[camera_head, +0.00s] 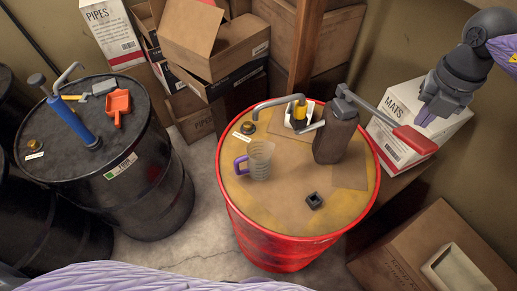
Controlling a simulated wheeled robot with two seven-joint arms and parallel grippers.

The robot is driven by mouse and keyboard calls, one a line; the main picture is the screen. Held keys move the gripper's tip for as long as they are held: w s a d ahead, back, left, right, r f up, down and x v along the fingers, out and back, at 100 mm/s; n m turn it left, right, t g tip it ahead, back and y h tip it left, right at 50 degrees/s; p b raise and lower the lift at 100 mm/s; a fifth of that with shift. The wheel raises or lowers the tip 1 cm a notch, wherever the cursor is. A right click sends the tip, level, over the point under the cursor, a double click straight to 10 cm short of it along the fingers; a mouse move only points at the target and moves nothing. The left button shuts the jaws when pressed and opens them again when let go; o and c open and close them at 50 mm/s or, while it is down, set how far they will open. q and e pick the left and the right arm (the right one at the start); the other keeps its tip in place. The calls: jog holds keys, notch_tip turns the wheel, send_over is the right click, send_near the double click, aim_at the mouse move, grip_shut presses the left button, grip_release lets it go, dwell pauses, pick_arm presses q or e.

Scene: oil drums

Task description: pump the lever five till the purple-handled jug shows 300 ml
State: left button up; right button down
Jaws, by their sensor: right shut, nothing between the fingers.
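The clear jug (260,160) with the purple handle (240,166) stands upright on the red drum's lid (287,205). Its marks and fill level are too small to read. A grey spout (275,101) curves left from the yellow-topped pump fitting (299,110) and ends above and behind the jug. The grey lever (370,109) slopes down to the right to its red grip (415,140), beyond the drum's rim. My right gripper (426,118) is shut and empty, just above the red grip; contact is unclear. My left gripper is out of view.
A dark brown canister (336,138) stands by the pump, and a small black square piece (314,201) lies on the lid. A MATS box (390,125) is behind the lever. A black drum (95,160) with a blue pump (76,124) stands left.

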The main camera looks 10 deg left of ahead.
jog(key=shift+f+b, duration=5.5)
jog(key=shift+f, duration=2.7)
notch_tip(320, 180, up, 17)
jog(key=p, duration=1.4)
jog(key=shift+f, duration=0.3)
jog(key=shift+f+b, duration=3.8)
jog(key=shift+f, duration=1.45)
notch_tip(320, 180, up, 16)
jog(key=p, duration=1.3)
jog(key=shift+f, duration=0.2)
